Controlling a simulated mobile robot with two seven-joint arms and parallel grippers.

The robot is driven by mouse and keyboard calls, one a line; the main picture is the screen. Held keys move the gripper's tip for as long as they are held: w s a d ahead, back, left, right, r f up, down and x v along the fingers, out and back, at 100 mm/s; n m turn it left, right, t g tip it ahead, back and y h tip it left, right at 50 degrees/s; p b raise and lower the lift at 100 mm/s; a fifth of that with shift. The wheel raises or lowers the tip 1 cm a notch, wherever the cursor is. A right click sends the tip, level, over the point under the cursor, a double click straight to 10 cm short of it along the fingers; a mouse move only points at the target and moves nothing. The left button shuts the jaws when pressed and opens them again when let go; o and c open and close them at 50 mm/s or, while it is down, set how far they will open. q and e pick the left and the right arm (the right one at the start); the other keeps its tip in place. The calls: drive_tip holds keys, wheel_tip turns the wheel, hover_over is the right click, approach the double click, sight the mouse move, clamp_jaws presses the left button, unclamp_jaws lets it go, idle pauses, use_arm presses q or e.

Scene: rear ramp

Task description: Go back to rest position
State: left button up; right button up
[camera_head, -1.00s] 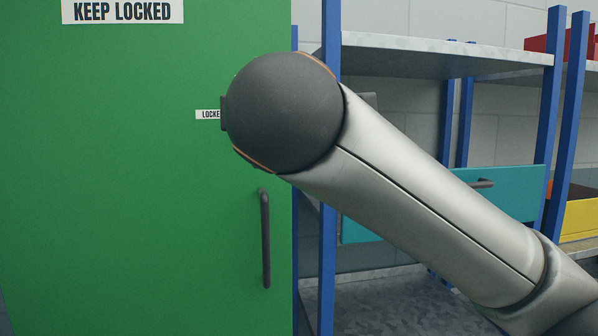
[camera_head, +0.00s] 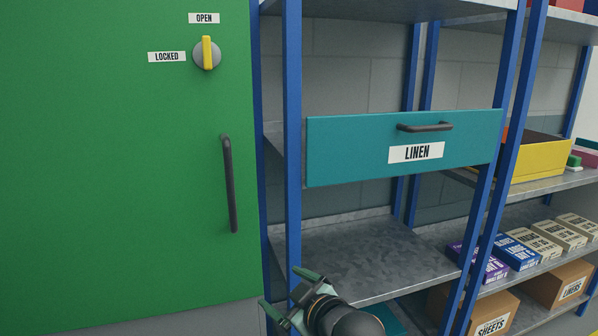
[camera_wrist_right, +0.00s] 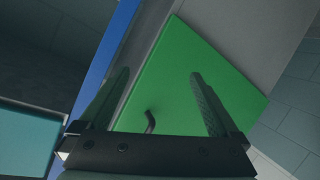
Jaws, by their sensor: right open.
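My right gripper (camera_head: 284,292) is low in the middle of the head view, in front of the shelf unit and beside the green door's lower right corner. Its two fingers stand apart and nothing is between them. In the right wrist view the open fingers (camera_wrist_right: 160,92) show in front of the green door (camera_wrist_right: 185,95) with clear space between. The green door (camera_head: 110,170) fills the left of the head view and looks closed. Its yellow-handled knob (camera_head: 207,53) points up, toward the OPEN label (camera_head: 204,18). My left gripper is out of view.
A blue-posted shelf unit (camera_head: 292,150) holds a teal LINEN drawer (camera_head: 350,148). Small labelled boxes (camera_head: 515,250) and cardboard boxes (camera_head: 495,315) stand on the lower right shelves. A yellow bin (camera_head: 540,162) is at right. The shelf (camera_head: 360,250) below the drawer is bare.

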drive_tip(key=s+d+f+m+g+h, duration=0.1)
drive_tip(key=s+d+f+m, duration=0.1)
drive_tip(key=s+d+f, duration=0.35)
drive_tip(key=s+d+f+m+h, duration=0.1)
drive_tip(key=s+d+f+m, duration=0.15)
drive_tip(key=s+f, duration=0.6)
drive_tip(key=s+d+f+m+g+h, duration=0.1)
drive_tip(key=s+d+f+m, duration=0.25)
drive_tip(key=f, duration=0.75)
drive_tip(key=s+d+f+g+h, duration=0.1)
drive_tip(key=s+d+f, duration=0.4)
drive_tip(key=s, duration=0.5)
use_arm(q)
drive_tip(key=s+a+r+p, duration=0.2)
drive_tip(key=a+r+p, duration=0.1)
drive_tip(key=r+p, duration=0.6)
drive_tip(key=p, duration=0.4)
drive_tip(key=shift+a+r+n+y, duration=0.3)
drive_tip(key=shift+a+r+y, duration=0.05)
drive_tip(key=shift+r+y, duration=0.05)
use_arm(e)
wheel_tip(320, 180, up, 10)
drive_tip(key=d+m+h, duration=0.1)
drive_tip(key=d, duration=0.2)
drive_tip(key=shift+s+r+t, duration=0.2)
drive_tip(key=shift+s+t, duration=0.1)
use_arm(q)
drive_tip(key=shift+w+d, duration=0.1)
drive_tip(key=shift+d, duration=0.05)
